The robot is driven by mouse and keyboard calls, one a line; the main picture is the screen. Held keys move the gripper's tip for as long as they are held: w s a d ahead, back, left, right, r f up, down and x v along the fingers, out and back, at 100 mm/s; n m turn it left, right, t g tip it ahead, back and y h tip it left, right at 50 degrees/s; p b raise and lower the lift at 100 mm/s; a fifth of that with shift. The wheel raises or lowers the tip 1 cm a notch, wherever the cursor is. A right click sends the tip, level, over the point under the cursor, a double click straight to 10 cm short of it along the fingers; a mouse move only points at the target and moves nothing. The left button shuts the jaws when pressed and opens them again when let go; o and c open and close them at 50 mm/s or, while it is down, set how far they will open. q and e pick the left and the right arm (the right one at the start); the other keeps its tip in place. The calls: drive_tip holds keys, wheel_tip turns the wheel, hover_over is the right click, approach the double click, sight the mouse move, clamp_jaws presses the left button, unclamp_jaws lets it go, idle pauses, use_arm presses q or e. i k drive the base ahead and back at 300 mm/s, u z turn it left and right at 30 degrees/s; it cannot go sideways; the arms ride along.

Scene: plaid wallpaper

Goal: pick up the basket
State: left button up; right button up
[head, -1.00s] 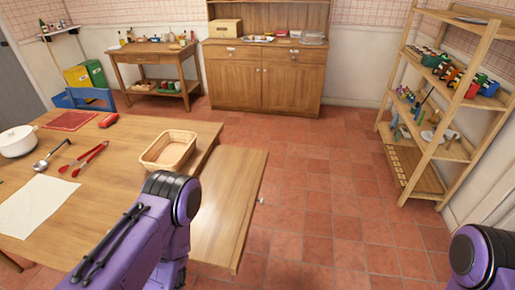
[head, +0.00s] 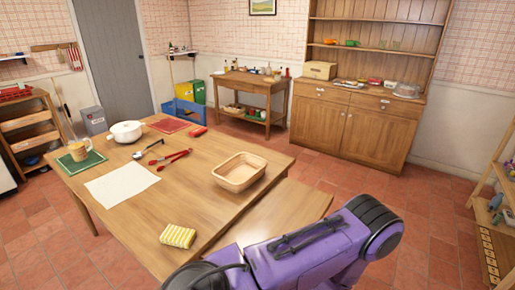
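The basket (head: 239,173) is a light tan, rectangular, open-topped container. In the head view it stands upright near the right edge of the wooden table (head: 220,214), and it looks empty. A purple arm link of mine crosses the lower right of the view, in front of the bench beside the table. Neither of my grippers is in view, and nothing is touching the basket.
Red tongs (head: 174,159), a ladle (head: 148,149), a white pot (head: 126,132), a white sheet (head: 121,185) and a yellow striped cloth (head: 178,236) lie on the table. A wooden bench (head: 278,219) adjoins its right side. Tiled floor is open toward the cabinet (head: 352,126).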

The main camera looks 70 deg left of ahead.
sight(239, 172)
drive_tip(key=i, duration=2.4)
drive_tip(key=u, duration=3.25)
